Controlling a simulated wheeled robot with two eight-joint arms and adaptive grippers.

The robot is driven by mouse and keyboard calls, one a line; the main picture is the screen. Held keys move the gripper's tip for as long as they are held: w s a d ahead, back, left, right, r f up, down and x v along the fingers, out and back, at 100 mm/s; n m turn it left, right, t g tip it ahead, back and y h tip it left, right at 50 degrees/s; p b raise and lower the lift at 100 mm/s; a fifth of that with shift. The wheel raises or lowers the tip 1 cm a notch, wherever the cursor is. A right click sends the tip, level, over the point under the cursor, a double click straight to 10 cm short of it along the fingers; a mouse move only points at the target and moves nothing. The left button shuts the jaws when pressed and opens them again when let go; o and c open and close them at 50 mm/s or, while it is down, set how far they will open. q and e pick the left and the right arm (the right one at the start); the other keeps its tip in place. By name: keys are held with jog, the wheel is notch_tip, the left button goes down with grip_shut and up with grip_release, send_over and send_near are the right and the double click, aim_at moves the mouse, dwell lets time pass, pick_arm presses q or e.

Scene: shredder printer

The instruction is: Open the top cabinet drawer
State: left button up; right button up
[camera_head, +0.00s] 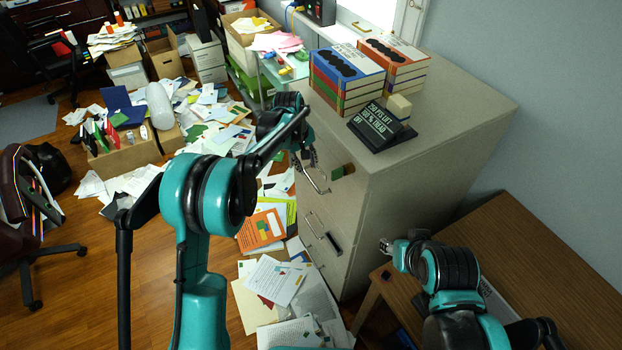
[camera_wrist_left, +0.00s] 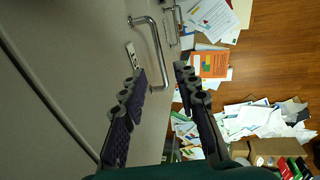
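The beige filing cabinet (camera_head: 420,190) stands right of centre, its drawer fronts facing left. The top drawer has a metal bar handle (camera_head: 316,181), which also shows in the left wrist view (camera_wrist_left: 154,52). My left gripper (camera_head: 306,160) is at the upper front of the cabinet, close to this handle. In the left wrist view the two fingers (camera_wrist_left: 160,74) are spread apart, with the handle's near end between or just beyond their tips. I cannot tell whether they touch it. The drawer looks shut.
Binders (camera_head: 347,75) and a black sign (camera_head: 381,128) stand on the cabinet. A lower drawer handle (camera_head: 315,224) is below. A wooden desk (camera_head: 510,270) is at the right. Papers (camera_head: 276,280) litter the floor before the cabinet, with a cardboard box (camera_head: 128,155) farther left.

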aim_at(312, 181)
pick_arm(q)
jog(key=f+b, duration=0.1)
jog(key=f, duration=0.1)
jog(key=d+f+b, duration=0.1)
jog(key=f, duration=0.5)
jog(key=shift+w+d+b, duration=0.2)
jog(key=shift+w+b, duration=0.2)
jog(key=shift+r, duration=0.1)
jog(key=shift+c, duration=0.3)
grip_shut()
